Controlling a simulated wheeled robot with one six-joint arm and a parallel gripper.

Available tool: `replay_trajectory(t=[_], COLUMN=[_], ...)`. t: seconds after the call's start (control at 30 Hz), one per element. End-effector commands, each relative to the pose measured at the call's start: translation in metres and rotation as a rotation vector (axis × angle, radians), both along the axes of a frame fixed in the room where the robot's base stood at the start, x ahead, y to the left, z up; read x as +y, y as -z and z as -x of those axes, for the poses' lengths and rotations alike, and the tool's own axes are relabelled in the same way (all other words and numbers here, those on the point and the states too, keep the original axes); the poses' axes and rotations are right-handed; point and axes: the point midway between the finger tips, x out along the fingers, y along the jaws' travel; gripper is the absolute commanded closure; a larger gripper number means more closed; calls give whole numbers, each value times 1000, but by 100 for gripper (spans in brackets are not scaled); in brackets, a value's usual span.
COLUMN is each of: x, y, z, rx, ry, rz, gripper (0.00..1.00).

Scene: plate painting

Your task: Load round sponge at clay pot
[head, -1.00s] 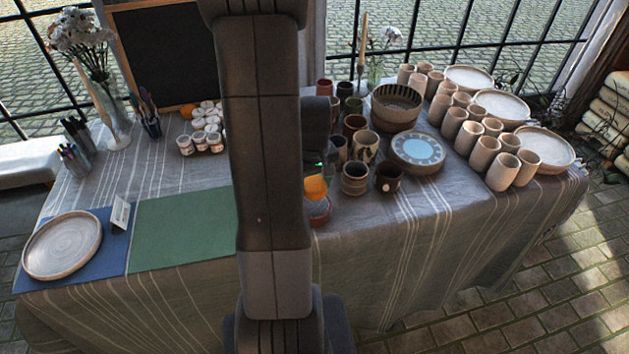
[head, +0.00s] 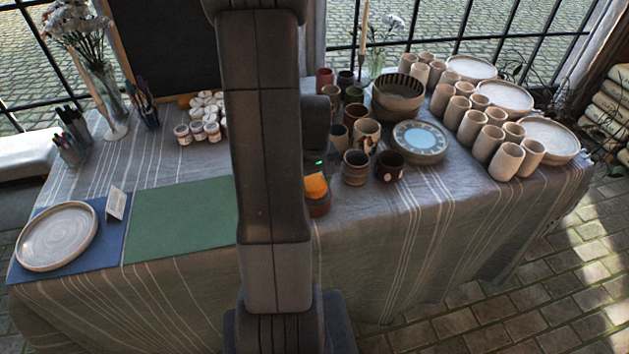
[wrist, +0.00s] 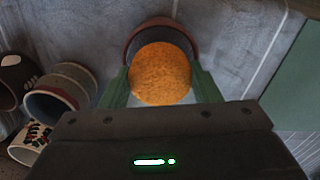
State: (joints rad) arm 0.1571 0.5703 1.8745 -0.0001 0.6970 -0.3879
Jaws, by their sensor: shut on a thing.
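The round sponge (head: 316,186) is orange and sits between the fingers of my gripper (wrist: 161,86). In the wrist view the sponge (wrist: 160,74) fills the gap, with a green finger on each side. The clay pot (head: 319,207) is small, dark and reddish-brown, directly below the sponge in the head view. In the wrist view the pot's rim (wrist: 158,23) shows behind the sponge. The sponge hides most of its mouth. I cannot tell whether the sponge touches the pot. My arm hides most of the gripper in the head view.
Cups (head: 356,168) and a dark mug (head: 389,166) stand just right of the pot. A blue-patterned plate (head: 419,140) and many beige cups lie further right. A green mat (head: 180,220) and a beige plate (head: 57,236) on a blue mat lie left.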

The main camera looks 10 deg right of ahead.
Motion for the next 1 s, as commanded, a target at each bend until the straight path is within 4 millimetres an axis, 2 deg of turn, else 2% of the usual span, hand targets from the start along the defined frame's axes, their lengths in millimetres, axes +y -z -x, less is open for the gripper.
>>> replay_trajectory(t=[1.0], x=[0], y=[10], z=[0], rx=[0], ry=[0], rz=[0], gripper=[62])
